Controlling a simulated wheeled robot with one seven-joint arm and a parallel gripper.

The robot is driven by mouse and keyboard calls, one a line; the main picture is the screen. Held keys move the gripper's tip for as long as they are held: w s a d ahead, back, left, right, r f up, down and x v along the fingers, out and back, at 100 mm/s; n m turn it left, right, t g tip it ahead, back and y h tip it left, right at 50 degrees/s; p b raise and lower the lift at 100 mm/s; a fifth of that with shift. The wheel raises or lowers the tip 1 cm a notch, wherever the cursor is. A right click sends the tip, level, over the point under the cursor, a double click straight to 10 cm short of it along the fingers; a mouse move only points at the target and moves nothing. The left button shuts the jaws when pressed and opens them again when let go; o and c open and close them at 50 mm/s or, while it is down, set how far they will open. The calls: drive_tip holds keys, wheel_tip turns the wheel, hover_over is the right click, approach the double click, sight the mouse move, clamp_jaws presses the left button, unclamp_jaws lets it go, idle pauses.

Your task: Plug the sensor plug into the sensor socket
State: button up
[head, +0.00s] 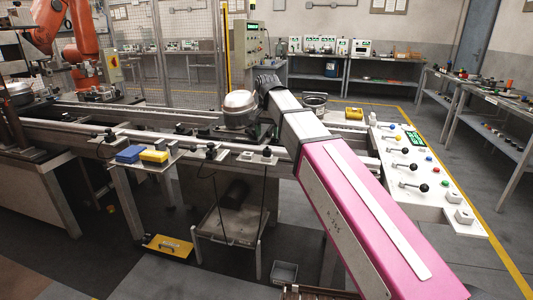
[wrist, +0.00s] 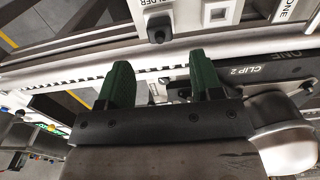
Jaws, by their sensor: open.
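My gripper (wrist: 160,76) shows two green fingers standing wide apart in the wrist view, with nothing between them but the pale rail behind. In the head view its dark end (head: 268,84) is beside the silver compressor (head: 240,108), its fingers not clear. A black knob-like piece (wrist: 158,28) sits on a white plate partly lettered "HOLDER", beyond the fingers; it may be the sensor plug, but I cannot be sure. A pale square fitting (wrist: 218,12) lies right of it; I cannot tell whether it is the sensor socket.
A dark bar marked CLIP 2 (wrist: 250,72) lies right of the fingers. A blue block (head: 130,154) and a yellow block (head: 154,157) sit on a side shelf. A lever panel (head: 425,172) stands right of my arm. Thin cables hang below the conveyor's front edge.

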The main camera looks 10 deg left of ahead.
sight(267, 149)
drive_tip(key=shift+f, duration=3.75)
clamp_jaws()
drive_tip(key=shift+r, duration=0.15)
drive_tip(key=shift+r, duration=2.85)
drive_tip(key=a+r, duration=0.2)
drive_tip(key=a, duration=0.6)
drive_tip(key=shift+w+r, duration=0.2)
drive_tip(key=shift+w, duration=0.1)
